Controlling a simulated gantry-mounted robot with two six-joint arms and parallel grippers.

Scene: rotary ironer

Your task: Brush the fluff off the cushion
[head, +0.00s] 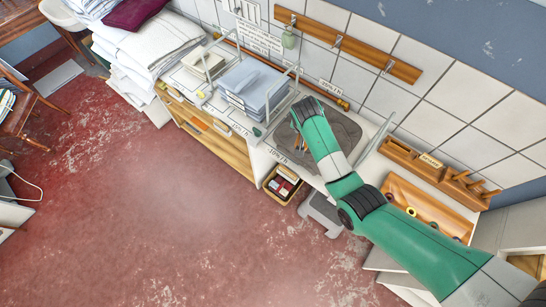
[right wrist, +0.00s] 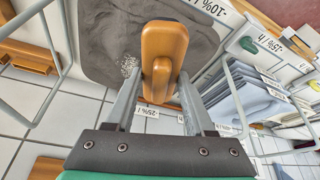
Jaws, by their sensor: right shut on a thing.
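The cushion (head: 346,131) is a dark grey pad on the counter by the tiled wall; my right arm covers part of it. In the right wrist view the cushion (right wrist: 101,38) fills the upper middle. A patch of whitish fluff (right wrist: 129,66) lies near its edge, just left of the brush. My right gripper (right wrist: 159,92) is shut on the handle of an orange wooden brush (right wrist: 163,43), which is over the cushion. I cannot tell whether the brush touches it. In the head view my right gripper (head: 299,142) is over the cushion's left part. My left gripper is not in view.
A wire rack with folded blue-grey cloths (head: 252,84) stands left of the cushion. A wooden rack (head: 428,168) is to its right. A small box (head: 282,184) sits below the counter edge. A wooden peg rail (head: 345,42) is on the wall. The red floor is open.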

